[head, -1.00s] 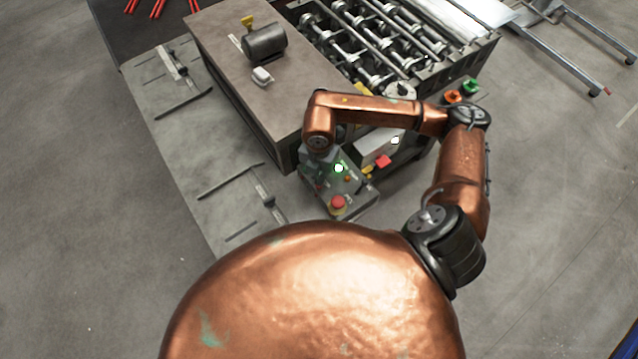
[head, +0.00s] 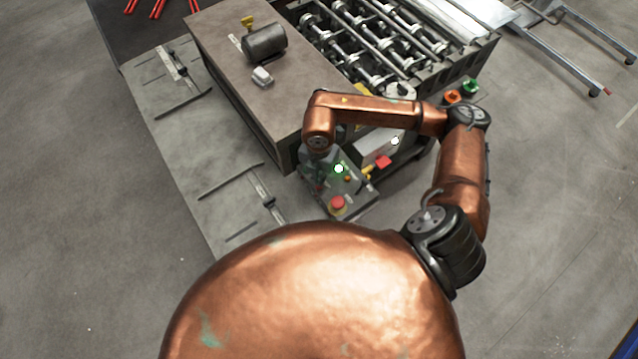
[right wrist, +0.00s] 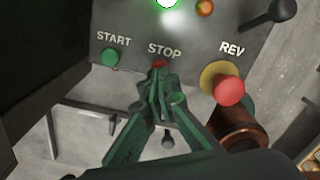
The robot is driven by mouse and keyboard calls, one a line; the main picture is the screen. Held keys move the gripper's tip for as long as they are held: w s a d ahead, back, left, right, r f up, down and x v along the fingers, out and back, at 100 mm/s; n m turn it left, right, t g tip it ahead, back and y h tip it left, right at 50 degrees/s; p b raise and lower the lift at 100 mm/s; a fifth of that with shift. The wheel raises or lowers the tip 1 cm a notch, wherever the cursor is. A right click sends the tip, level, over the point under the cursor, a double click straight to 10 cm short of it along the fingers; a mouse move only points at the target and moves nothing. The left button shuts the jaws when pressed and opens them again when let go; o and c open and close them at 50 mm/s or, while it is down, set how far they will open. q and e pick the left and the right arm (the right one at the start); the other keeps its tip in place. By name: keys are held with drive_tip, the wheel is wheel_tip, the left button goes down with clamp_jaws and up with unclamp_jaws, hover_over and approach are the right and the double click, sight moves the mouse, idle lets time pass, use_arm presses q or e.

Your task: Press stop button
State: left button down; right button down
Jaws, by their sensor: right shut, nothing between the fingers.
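In the right wrist view the stop button (right wrist: 159,64) is a small red button under the word STOP on a grey control panel (right wrist: 190,25). My right gripper (right wrist: 158,78) is shut and empty. Its fingertips are at the stop button and cover most of it; I cannot tell whether they press it in. A green start button (right wrist: 110,57) is left of it. A red mushroom button (right wrist: 229,91) on a yellow collar is to the right, near the word REV. In the head view the panel (head: 352,190) shows below my right wrist, which hides the stop button. My left gripper is not in view.
A lit green lamp (head: 338,168) and a small orange lamp (head: 348,179) are on the panel. The forming machine (head: 230,60) with rollers stands behind it. A black lever knob (right wrist: 282,10) is at the panel's right. Open floor (head: 560,200) lies to the right.

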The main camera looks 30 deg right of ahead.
drive_tip(key=shift+f+b, duration=0.95)
drive_tip(key=shift+f, duration=0.25)
drive_tip(key=shift+r, duration=0.15)
drive_tip(key=shift+r+p, duration=2.1)
drive_tip(key=shift+r, duration=1.35)
drive_tip(key=shift+s+f, duration=0.1)
